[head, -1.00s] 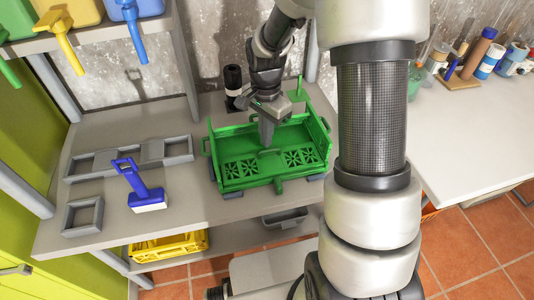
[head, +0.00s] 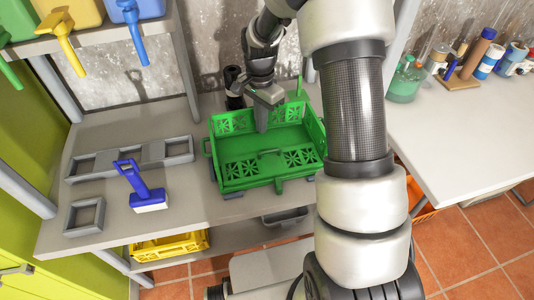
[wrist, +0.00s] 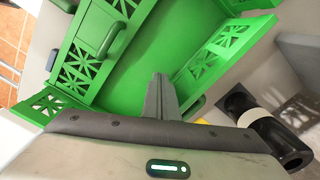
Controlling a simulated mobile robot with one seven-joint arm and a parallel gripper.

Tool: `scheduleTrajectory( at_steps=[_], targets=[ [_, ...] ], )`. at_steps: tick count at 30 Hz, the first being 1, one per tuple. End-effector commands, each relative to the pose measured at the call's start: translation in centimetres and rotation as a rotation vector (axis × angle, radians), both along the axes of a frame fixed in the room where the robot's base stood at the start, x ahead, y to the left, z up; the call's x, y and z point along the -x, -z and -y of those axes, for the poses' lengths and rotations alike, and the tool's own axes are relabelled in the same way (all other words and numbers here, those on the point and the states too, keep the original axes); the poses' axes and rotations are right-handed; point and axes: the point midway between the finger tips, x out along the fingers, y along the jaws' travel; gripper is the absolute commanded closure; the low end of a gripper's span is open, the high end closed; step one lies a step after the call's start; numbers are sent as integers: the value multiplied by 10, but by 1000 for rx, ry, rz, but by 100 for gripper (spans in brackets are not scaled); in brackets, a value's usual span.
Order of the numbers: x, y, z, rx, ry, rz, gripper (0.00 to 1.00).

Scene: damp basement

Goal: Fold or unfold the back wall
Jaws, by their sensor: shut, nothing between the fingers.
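A green crate (head: 232,184) stands on the grey table. Its back wall (head: 237,123), with latticed panels, stands up along the far edge; it also shows at the right in the wrist view (wrist: 228,50). I cannot tell whether it is fully upright. Another latticed panel with a handle (head: 270,153) appears to lie folded on the crate floor near the front. My gripper (head: 262,128) points down, shut and empty, inside the crate just in front of the back wall's middle. In the wrist view its fingers (wrist: 160,96) hide part of that wall; contact is unclear.
A black bottle (head: 234,87) stands just behind the crate. A blue-handled brush (head: 135,185) and grey frames (head: 85,214) are to the left. A shelf with coloured containers (head: 75,14) hangs at upper left. A white table (head: 465,135) with bottles is at the right.

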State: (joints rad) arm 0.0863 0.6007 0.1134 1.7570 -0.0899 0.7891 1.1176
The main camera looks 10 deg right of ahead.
Motion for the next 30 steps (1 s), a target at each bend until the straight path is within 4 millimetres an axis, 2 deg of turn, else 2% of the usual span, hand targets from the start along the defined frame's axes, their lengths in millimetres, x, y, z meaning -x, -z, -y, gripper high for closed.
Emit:
scheduleTrajectory(
  at_steps=[5,30],
  targets=[
    [0,-10,0,0,1,0,100],
    [1,-110,0,-1,0,1,100]
  ],
)
